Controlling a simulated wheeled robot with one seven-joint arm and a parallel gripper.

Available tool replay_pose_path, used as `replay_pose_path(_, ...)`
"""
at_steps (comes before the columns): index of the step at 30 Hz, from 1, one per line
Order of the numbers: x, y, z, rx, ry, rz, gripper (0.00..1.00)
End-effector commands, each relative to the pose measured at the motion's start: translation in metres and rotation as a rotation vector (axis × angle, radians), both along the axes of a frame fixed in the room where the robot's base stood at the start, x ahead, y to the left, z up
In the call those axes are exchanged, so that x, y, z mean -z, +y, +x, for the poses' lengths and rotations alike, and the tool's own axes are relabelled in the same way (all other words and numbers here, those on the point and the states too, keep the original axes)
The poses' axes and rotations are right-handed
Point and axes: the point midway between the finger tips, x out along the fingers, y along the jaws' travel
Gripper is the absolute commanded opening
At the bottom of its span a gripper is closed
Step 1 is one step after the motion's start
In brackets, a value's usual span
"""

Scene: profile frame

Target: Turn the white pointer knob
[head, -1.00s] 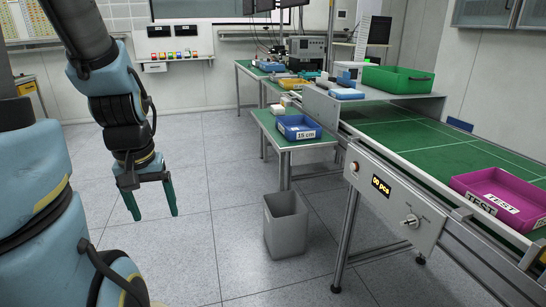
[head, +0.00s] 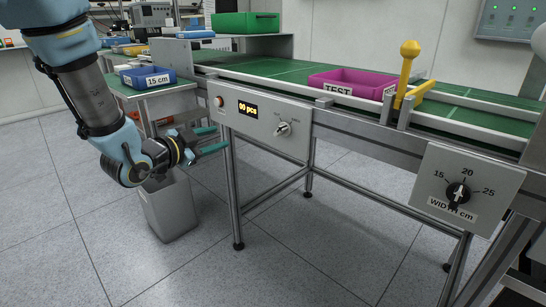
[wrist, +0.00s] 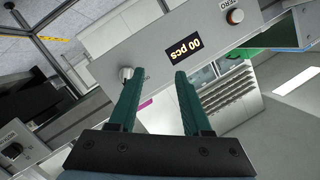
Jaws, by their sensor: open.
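The white pointer knob (head: 283,129) is on the grey control panel (head: 254,131) at the conveyor's front, right of a display reading "00 pcs" (head: 248,110). My gripper (head: 219,139) is open and empty, its two green fingers left of the knob in the head view. In the wrist view, the fingers (wrist: 160,74) point towards the panel. The knob (wrist: 127,73) shows just beside the tip of the left finger, outside the gap between the fingers. Whether they touch is unclear. The display (wrist: 183,51) is just beyond the right fingertip.
A round button (head: 218,101) is at the panel's left end. A second panel (head: 464,188) at the right has a black width knob (head: 458,192). A magenta tray (head: 350,82) and a yellow lever (head: 407,75) are above. A grey bin (head: 168,207) stands below my arm.

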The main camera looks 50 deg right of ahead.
Motion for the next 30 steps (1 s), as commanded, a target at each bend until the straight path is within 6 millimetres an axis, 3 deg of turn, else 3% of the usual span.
replay_pose_path(1, 0.015, -0.016, -0.024, 0.078, -0.024, -0.049, 0.49)
replay_pose_path(3, 0.016, -0.029, -0.049, 0.154, -0.048, -0.11, 0.49)
replay_pose_path(7, 0.013, -0.039, -0.071, 0.224, -0.069, -0.171, 0.49)
replay_pose_path(11, 0.01, -0.049, -0.075, 0.234, -0.072, -0.182, 0.49)
replay_pose_path(24, 0.01, -0.124, -0.079, 0.23, -0.069, -0.179, 0.49)
replay_pose_path(30, 0.01, -0.143, -0.079, 0.228, -0.071, -0.179, 0.49)
